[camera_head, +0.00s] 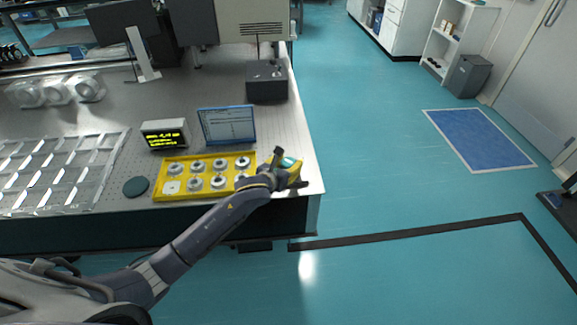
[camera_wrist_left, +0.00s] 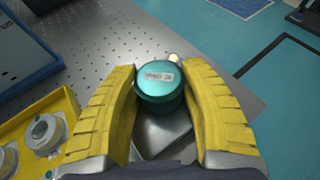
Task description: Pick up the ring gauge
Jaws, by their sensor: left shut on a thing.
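My left gripper (camera_head: 292,170) has yellow ribbed fingers and is shut on a teal cylinder (camera_wrist_left: 160,88) with a small white label on its top. The cylinder shows as a small teal spot in the head view (camera_head: 289,161), mostly covered by the fingers. I cannot tell whether it is the ring gauge; no hole shows in its top. It is right of the yellow tray (camera_head: 160,196), near the table's right corner. Several silver ring-shaped parts (camera_head: 242,163) sit in the tray. My right gripper is not in view.
A small tablet screen (camera_head: 227,125) and a display box (camera_head: 165,134) stand behind the tray. A dark round disc (camera_head: 136,187) lies left of it. A black box (camera_head: 266,82) stands farther back. The perforated table (camera_head: 305,150) ends just right of the gripper.

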